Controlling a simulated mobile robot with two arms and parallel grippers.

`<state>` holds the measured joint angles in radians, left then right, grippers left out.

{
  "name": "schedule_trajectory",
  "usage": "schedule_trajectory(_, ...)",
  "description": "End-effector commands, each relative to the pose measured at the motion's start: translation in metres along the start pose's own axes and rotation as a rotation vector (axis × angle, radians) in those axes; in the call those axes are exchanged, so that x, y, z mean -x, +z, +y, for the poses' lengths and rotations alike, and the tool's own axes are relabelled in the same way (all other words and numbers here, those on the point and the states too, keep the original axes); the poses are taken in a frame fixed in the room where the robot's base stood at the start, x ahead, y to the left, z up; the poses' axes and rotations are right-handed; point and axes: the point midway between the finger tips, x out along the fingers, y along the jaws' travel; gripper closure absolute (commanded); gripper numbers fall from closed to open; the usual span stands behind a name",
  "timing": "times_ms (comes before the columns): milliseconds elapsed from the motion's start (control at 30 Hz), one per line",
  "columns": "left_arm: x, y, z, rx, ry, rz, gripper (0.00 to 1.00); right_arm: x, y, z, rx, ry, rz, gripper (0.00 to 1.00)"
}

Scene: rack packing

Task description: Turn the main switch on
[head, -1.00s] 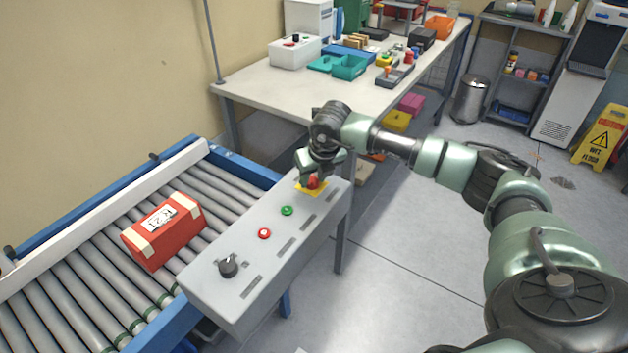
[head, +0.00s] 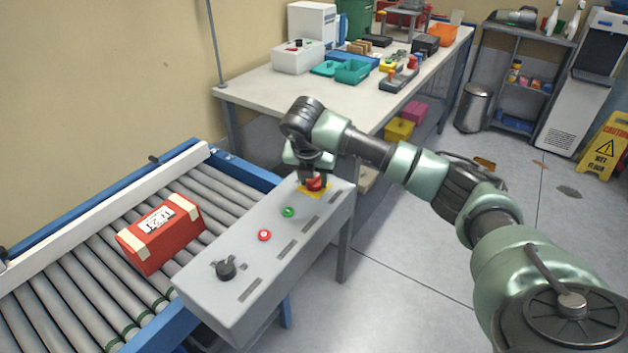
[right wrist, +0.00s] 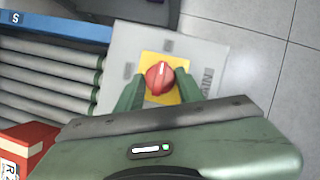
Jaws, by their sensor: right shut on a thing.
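The main switch is a red rotary knob (head: 314,184) on a yellow plate at the far end of the grey control panel (head: 262,262). In the right wrist view the knob (right wrist: 160,78) has a white mark that points nearly straight up in the picture. My right gripper (head: 315,178) reaches down over the knob. Its two green fingers (right wrist: 158,88) stand on either side of the knob and are shut on it. The fingers hide part of the yellow plate. My left gripper is not in view.
The panel also carries a green button (head: 288,212), a red button (head: 264,235) and a black knob (head: 225,268). A red box (head: 160,235) lies on the roller conveyor (head: 85,275) to the left. A workbench (head: 270,88) with several bins stands behind. Floor right of the panel is clear.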

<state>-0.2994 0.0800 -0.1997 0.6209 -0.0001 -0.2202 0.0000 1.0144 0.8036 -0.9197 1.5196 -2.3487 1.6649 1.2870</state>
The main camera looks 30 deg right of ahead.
Motion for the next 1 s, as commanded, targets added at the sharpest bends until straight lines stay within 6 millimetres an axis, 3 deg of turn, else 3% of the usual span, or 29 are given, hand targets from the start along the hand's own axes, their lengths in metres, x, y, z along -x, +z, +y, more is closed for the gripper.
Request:
schedule_trajectory(433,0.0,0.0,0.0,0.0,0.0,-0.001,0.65,0.002,0.002,0.0,-0.013,-0.001,-0.004,1.0)
schedule_trajectory(467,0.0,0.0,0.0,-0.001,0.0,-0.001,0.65,0.002,0.002,0.0,-0.013,-0.001,-0.004,0.6)
schedule_trajectory(533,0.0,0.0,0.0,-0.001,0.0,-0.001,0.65,0.001,0.002,0.0,-0.013,-0.001,-0.004,0.42)
schedule_trajectory(867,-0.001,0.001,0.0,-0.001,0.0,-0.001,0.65,0.002,0.001,0.0,-0.01,-0.003,-0.001,0.42)
schedule_trajectory(1000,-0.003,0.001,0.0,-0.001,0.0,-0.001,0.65,0.015,0.001,0.001,-0.009,0.0,-0.002,0.42)
